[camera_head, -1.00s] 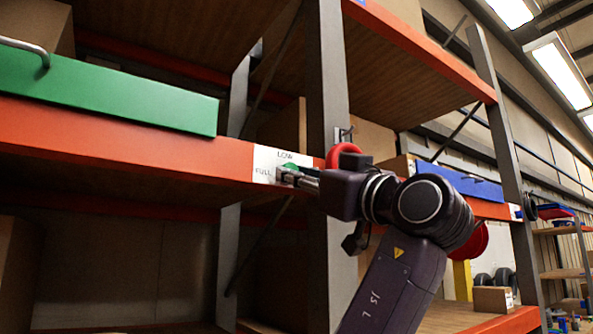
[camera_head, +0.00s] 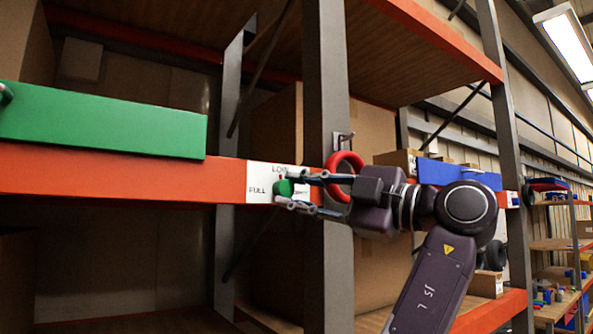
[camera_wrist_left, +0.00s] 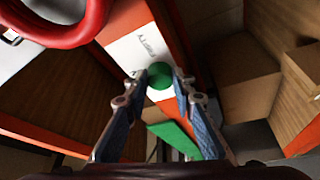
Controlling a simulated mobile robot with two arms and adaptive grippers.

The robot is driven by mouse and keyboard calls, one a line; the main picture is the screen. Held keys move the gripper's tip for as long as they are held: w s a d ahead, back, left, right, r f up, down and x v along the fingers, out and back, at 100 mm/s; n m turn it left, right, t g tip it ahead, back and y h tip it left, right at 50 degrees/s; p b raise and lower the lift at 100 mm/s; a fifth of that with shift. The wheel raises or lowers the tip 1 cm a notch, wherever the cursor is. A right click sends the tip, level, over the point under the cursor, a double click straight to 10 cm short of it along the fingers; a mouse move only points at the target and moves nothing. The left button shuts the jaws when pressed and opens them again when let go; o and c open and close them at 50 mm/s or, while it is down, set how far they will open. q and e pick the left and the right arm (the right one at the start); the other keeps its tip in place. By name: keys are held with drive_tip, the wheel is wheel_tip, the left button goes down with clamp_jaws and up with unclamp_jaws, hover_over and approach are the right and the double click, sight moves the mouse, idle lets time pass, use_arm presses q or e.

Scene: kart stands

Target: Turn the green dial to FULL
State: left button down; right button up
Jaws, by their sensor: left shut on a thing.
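The green dial (camera_head: 284,188) sits on a white label plate (camera_head: 257,184) on the orange shelf beam. In the head view, FULL is printed left of the dial and LOW above it. My left gripper (camera_head: 281,187) comes from the right and is shut on the dial, one finger above it and one below. In the left wrist view, the dial (camera_wrist_left: 160,74) shows between the two fingertips (camera_wrist_left: 160,82), beside a partly readable word on the plate. I cannot make out where the dial points. My right gripper is not in view.
A red ring (camera_head: 344,176) hangs from a hook on the grey post (camera_head: 327,80), close behind my left gripper. A green drawer or panel (camera_head: 100,122) is on the beam at left. A blue bin (camera_head: 457,174) and cardboard boxes (camera_head: 398,160) stand right.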

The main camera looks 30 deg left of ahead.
use_arm(q)
drive_tip(key=n+p, duration=0.2)
drive_tip(key=n+h+p, duration=0.1)
drive_tip(key=n+p, duration=0.1)
drive_tip(key=r+n+h+p, duration=0.1)
drive_tip(key=n+p, duration=0.1)
drive_tip(key=shift+g, duration=0.3)
drive_tip(key=n+h+p, duration=0.1)
drive_tip(key=n+p, duration=0.1)
drive_tip(key=shift+n, duration=0.3)
drive_tip(key=shift+n+t+h+p, duration=0.4)
drive_tip(key=shift+n+h+p, duration=0.2)
drive_tip(key=shift+n, duration=0.3)
drive_tip(key=c, duration=1.6)
unclamp_jaws()
